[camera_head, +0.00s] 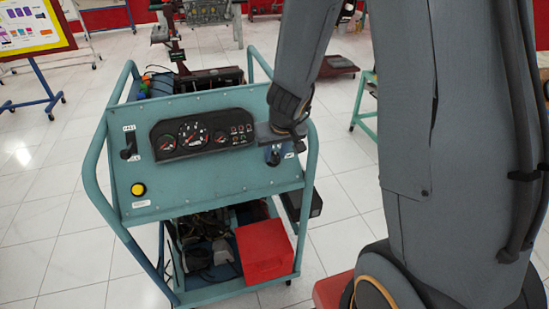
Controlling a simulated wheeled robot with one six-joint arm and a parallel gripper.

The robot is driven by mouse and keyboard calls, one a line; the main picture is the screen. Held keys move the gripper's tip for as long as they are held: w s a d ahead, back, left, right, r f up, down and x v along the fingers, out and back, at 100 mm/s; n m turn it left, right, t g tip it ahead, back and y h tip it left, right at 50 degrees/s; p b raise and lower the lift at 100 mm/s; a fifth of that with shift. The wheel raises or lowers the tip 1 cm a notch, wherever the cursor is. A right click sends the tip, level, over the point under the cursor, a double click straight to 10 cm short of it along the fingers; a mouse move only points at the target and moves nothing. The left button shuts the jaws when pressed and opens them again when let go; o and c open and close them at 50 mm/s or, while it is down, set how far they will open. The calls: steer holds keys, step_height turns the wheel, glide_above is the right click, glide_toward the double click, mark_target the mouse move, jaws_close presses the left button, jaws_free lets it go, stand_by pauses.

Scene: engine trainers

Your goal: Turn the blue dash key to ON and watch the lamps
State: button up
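A teal engine trainer cart carries a sloped panel (200,185) with a black dash cluster (203,134) of round gauges. A small dark blue key (273,156) shows at the panel's right side, partly hidden by my arm. My gripper (270,134) is at the panel's right side, just above the key and beside the cluster. Its fingers are too small and dark to tell open from shut, and contact with the key cannot be told.
A yellow button (138,189) and a black lever (130,146) are on the panel's left. Teal tube rails (90,165) frame the cart. A red box (264,251) sits on its lower shelf. A board on a blue stand (33,30) is at far left. Tiled floor is clear at left.

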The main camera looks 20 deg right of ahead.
steer(key=shift+w+f, duration=0.1)
steer(key=shift+f, duration=0.15)
jaws_close()
